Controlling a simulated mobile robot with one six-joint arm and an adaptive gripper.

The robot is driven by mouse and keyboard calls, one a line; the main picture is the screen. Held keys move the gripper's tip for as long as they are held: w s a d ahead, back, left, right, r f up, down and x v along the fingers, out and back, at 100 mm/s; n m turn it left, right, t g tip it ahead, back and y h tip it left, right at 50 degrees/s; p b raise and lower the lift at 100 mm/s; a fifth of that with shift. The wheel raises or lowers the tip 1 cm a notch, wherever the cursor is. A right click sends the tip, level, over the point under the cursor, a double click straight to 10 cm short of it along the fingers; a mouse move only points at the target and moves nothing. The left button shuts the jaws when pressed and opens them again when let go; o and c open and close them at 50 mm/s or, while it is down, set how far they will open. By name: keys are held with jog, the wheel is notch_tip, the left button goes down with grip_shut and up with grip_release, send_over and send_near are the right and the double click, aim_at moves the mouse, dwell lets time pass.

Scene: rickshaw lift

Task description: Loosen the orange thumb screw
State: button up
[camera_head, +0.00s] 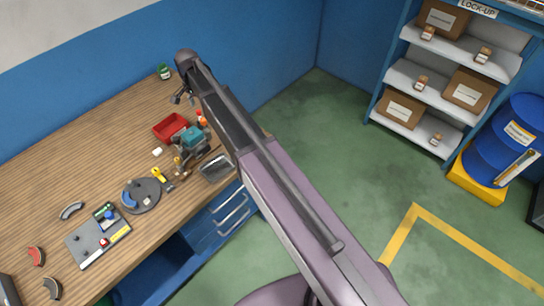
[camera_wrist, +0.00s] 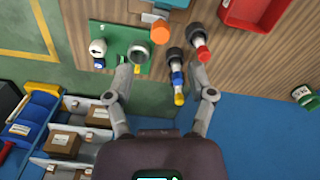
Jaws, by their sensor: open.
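An orange round knob (camera_wrist: 160,32), which looks like the thumb screw, shows near the top middle of the wrist view, beside a green fixture (camera_wrist: 122,38). In the head view a small orange spot (camera_head: 203,123) shows beside the teal device (camera_head: 192,138) on the bench. My gripper (camera_wrist: 163,68) is open and empty, its fingers apart below the knob in the wrist view and not touching it. In the head view my gripper (camera_head: 183,97) is above the back part of the bench. How the knob is seated cannot be told.
Red and dark bottle-like items (camera_wrist: 199,45) stand close right of the knob. A red bin (camera_head: 170,127), a grey tray (camera_head: 217,168) and a round grey plate (camera_head: 141,196) lie on the wooden bench (camera_head: 60,165). A green-lidded jar (camera_head: 164,72) stands at the back edge.

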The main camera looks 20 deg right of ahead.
jog(key=shift+r+p, duration=2.7)
jog(key=shift+r, duration=0.25)
jog(key=s+d+f+n+b, duration=0.3)
jog(key=s+d+f+b, duration=0.5)
jog(key=s+d, duration=0.3)
jog(key=s+d+f+n+b, duration=0.4)
jog(key=s+d+f+b, duration=0.5)
jog(key=s, duration=0.3)
jog(key=shift+s+d+n, duration=0.25)
jog(key=shift+d+n, duration=0.05)
jog(key=shift+d, duration=0.55)
jog(key=shift+s+d+n, duration=0.15)
jog(key=shift+s+d, duration=0.15)
jog(key=shift+s, duration=0.3)
jog(key=shift+s+d+n, duration=0.15)
jog(key=shift+s+d, duration=0.1)
jog(key=shift+s, duration=0.35)
